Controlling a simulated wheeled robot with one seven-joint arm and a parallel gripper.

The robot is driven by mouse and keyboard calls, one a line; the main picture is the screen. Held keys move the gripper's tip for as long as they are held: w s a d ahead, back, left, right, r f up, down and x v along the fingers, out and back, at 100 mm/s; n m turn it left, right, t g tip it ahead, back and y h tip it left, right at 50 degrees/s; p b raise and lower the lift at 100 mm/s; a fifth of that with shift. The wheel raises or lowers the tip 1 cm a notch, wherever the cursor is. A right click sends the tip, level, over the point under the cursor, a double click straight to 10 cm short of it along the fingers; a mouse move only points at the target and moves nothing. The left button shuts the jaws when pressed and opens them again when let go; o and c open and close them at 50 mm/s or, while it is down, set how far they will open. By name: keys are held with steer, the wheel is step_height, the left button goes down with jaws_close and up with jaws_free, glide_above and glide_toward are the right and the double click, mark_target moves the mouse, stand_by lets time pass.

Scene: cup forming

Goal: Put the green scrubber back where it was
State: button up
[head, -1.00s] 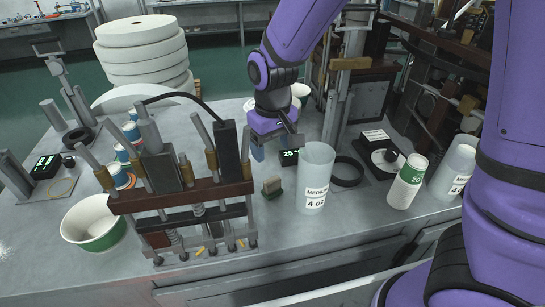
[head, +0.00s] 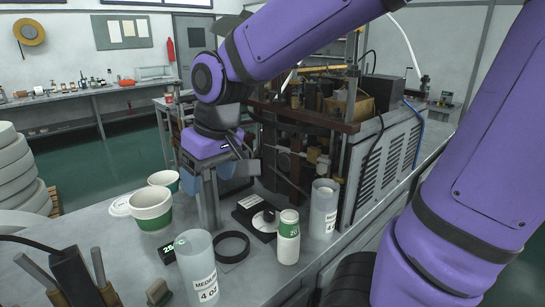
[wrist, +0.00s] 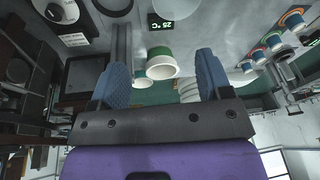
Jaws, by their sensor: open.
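A small tan-and-green block that looks like the scrubber (head: 158,292) sits on the table at the bottom edge of the head view, partly cut off. It is left of the clear "MEDIUM 4 OZ" container (head: 198,270). My gripper (head: 216,180) is raised well beyond and above it, near the metal post. The scrubber is not seen in the wrist view.
Green-banded white cups (head: 152,209) stand behind the small display (head: 167,253). A tall machine (head: 375,165) stands at the right.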

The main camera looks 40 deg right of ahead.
steer(key=s+d+r+m+t, duration=0.1)
steer(key=s+d+r, duration=0.1)
steer(key=s, duration=0.3)
steer(key=s+d+r+m+t+h, duration=0.1)
steer(key=s+d+r, duration=0.2)
steer(key=s+d, duration=0.1)
steer(key=shift+s+t, duration=0.3)
steer(key=shift+s, duration=0.45)
steer(key=shift+d, duration=0.1)
stand_by(0.8)
